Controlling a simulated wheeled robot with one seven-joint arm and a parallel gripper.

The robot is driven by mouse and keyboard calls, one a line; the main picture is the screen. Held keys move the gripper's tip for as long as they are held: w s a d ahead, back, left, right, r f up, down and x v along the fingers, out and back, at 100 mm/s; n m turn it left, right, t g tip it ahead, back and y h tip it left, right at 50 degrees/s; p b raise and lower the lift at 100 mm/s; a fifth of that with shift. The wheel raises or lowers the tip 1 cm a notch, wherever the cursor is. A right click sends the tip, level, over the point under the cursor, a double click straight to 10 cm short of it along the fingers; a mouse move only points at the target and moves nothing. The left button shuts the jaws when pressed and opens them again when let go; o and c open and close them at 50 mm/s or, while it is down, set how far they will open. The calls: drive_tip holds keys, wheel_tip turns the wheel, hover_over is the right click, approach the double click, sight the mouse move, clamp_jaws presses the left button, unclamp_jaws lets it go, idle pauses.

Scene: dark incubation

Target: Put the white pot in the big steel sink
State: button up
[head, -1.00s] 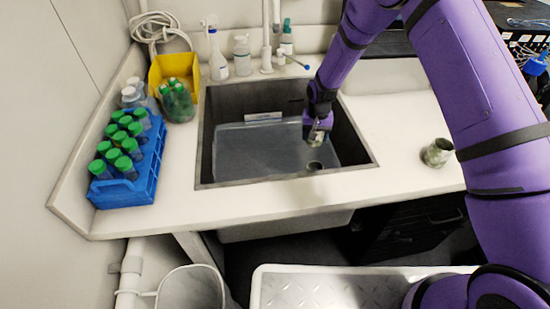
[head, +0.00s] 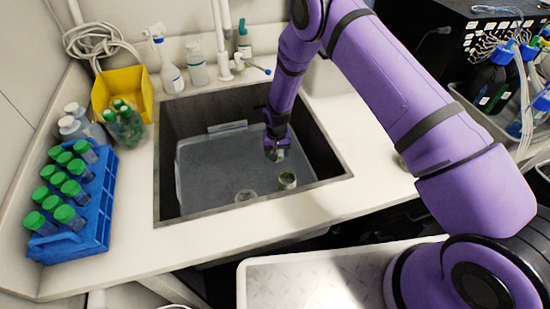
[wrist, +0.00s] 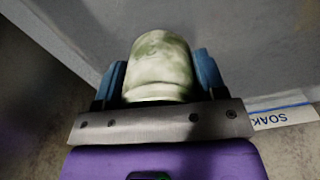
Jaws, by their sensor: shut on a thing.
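The white pot (wrist: 158,65), mottled with green, is held between the two blue fingers of my gripper (wrist: 160,80) in the wrist view. In the head view my gripper (head: 276,150) is shut on it, reaching down inside the big steel sink (head: 170,150). The pot shows there only as a small pale shape at the fingertips. Whether it touches the sink floor I cannot tell.
A blue rack (head: 100,215) of green-capped tubes stands left. A yellow bin (head: 130,90) and bottles (head: 170,75) stand behind. The front counter strip is clear.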

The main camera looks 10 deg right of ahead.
drive_tip(key=shift+f, duration=1.75)
drive_tip(key=shift+f, duration=0.15)
drive_tip(key=o, duration=1)
drive_tip(key=shift+c, duration=0.2)
wheel_tip(320, 180, up, 12)
drive_tip(key=shift+r, duration=0.2)
